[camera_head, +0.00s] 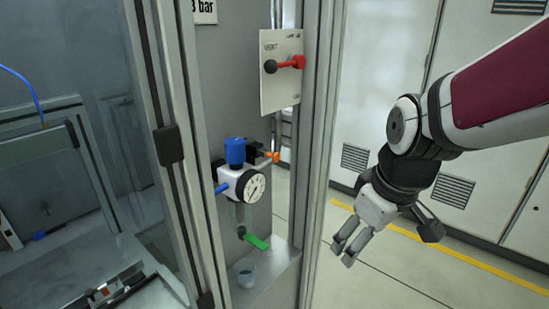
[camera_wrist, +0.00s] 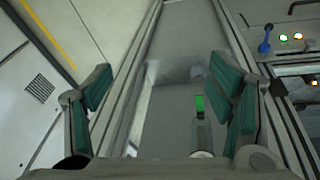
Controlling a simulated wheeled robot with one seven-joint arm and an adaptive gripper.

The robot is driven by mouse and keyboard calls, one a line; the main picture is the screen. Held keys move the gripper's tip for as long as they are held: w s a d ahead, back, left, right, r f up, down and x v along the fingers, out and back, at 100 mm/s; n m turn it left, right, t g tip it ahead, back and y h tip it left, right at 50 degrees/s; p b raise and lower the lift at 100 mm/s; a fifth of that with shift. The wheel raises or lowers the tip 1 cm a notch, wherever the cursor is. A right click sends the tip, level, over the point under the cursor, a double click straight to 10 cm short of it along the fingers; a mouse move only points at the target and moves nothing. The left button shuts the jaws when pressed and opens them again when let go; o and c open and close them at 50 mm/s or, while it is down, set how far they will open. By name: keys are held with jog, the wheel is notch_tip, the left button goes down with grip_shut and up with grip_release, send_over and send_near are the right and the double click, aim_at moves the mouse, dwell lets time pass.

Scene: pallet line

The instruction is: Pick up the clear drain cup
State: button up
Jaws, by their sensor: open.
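My gripper (camera_head: 346,248) is open and empty, to the right of the bay's post and pointing downward, apart from the cup. In the wrist view, the two green-padded fingers (camera_wrist: 166,98) are spread wide. The green lever shows between them (camera_wrist: 199,103), with a pale round shape below it near the bottom edge; I cannot tell whether that is the cup.
A white regulator with a gauge (camera_head: 246,186) and blue knob (camera_head: 235,151) hangs above the ledge (camera_head: 274,277). Metal posts (camera_head: 318,150) frame the bay. A white plate (camera_head: 281,85) with a red-and-black handle is higher up. Open floor (camera_head: 375,268) lies to the right.

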jog(key=w+a+f+n+g+y+b, duration=0.1)
jog(key=w+a+f+n+b, duration=0.1)
jog(key=w+f, duration=0.35)
jog(key=w+a+f+n+g+y+b, duration=0.1)
jog(key=w+a+f+n, duration=0.2)
jog(key=f, duration=0.6)
jog(key=n+g+y+b, duration=0.1)
jog(key=n+y+b, duration=0.2)
jog(key=n+b, duration=0.15)
send_near(245, 269)
jog(key=a+f, duration=0.1)
jog(key=s+a+f, duration=0.1)
jog(key=f, duration=0.1)
jog(key=s+a+f, duration=0.1)
jog(key=a+f, duration=0.1)
jog(key=shift+s, duration=0.2)
jog(key=shift+a+f+p, duration=0.1)
jog(key=shift+f+p, duration=0.2)
jog(key=shift+f, duration=0.1)
jog(key=c, duration=1.2)
jog(key=shift+c, duration=0.2)
jog(key=shift+w+r, duration=0.1)
jog(key=shift+r, duration=0.05)
